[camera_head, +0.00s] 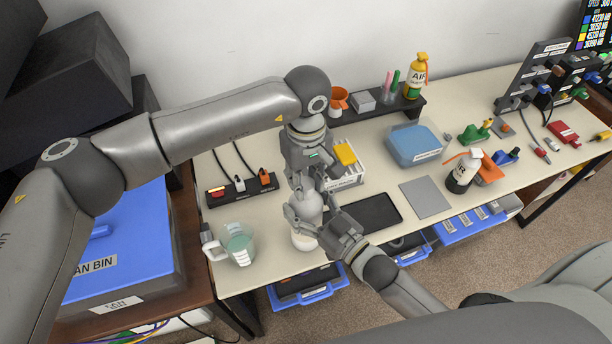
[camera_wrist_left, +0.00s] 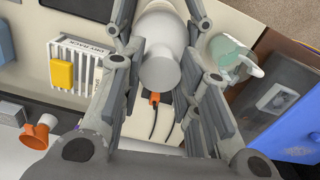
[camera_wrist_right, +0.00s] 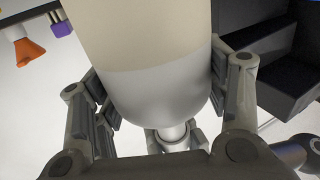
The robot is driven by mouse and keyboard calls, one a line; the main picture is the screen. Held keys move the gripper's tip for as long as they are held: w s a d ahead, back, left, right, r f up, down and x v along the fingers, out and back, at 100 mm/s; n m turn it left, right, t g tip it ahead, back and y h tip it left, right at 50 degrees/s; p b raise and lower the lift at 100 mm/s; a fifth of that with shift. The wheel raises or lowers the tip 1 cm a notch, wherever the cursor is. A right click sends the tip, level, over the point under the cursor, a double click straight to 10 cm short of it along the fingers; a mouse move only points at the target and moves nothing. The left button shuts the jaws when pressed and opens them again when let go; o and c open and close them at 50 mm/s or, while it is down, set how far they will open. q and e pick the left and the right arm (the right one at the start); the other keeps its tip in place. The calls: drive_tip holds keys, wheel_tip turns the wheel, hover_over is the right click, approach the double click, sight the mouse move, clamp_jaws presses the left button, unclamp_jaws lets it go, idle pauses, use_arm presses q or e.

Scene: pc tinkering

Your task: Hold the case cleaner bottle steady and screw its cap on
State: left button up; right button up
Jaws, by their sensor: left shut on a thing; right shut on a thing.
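The case cleaner bottle (camera_head: 305,240) is white and roughly upright near the table's front left edge; I cannot tell if its base touches the table. My right gripper (camera_head: 312,217) is shut around its body from the front right. In the right wrist view the bottle (camera_wrist_right: 155,85) fills the space between the fingers, its narrow neck end at the bottom. My left gripper (camera_head: 306,186) points down over the bottle's top. In the left wrist view its fingers flank the pale round cap (camera_wrist_left: 160,66), with the bottle in line behind it.
A glass mug (camera_head: 239,246) stands close left of the bottle. A power strip (camera_head: 240,190) and a white basket (camera_head: 347,176) are behind, and a dark flat pad (camera_head: 371,213) lies to the right. The table's front edge is close.

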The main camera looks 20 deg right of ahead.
use_arm(q)
drive_tip(key=shift+f, duration=0.6)
drive_tip(key=o, duration=1.1)
